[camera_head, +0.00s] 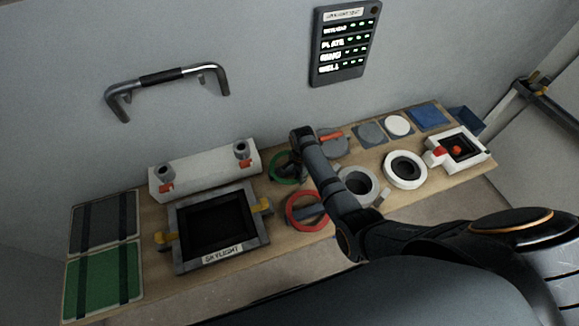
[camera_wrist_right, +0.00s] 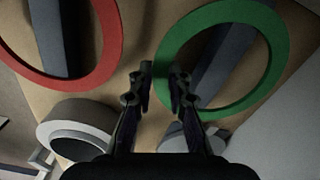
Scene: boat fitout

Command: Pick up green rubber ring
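The green rubber ring (camera_head: 278,181) lies on the wooden bench top, partly hidden by my right arm in the head view. In the right wrist view the green ring (camera_wrist_right: 277,52) fills the upper right. A dark grey bar shows through its opening. My right gripper (camera_wrist_right: 163,76) is open, with its fingertips at the ring's left rim. Part of the rim shows in the gap between the fingers; I cannot tell whether they touch it. In the head view the fingertips are hard to make out. My left gripper is not in view.
A red ring (camera_head: 289,214) lies close by, nearer the front edge. A grey round fitting (camera_head: 372,188) and a white ring (camera_head: 390,175) stand to the right. The skylight frame (camera_head: 178,222) and a white block (camera_head: 207,176) are to the left. A wall rises behind.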

